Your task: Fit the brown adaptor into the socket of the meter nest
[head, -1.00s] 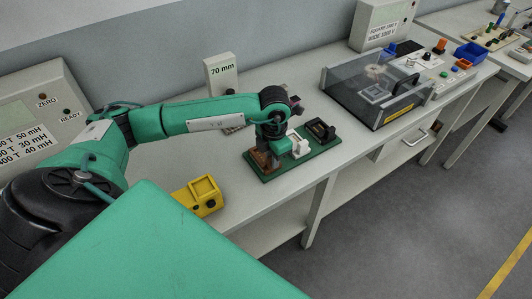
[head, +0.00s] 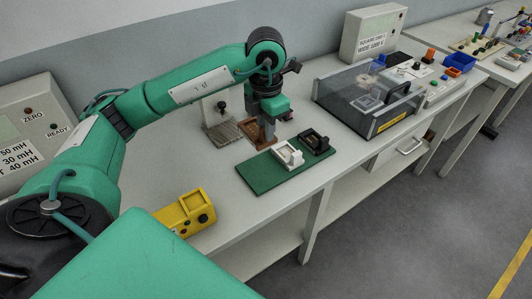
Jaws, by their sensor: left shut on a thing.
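The brown adaptor (head: 257,132) is in my left gripper (head: 268,122), which is shut on it and points down. It hangs just beyond the back edge of the green board (head: 256,177); whether it touches the bench is hard to tell. A white adaptor (head: 288,156) and a black adaptor (head: 314,143) sit on the board. A low case with a clear lid (head: 370,92) stands to the right, with a pale square fitting inside; I cannot tell for sure whether this is the meter nest. No socket shows clearly. My right gripper is out of view.
A stand with a grey ribbed base (head: 223,131) is just left of the adaptor, partly behind my arm. A yellow block (head: 187,213) lies at the front left. A labelled box (head: 374,33) stands behind the case.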

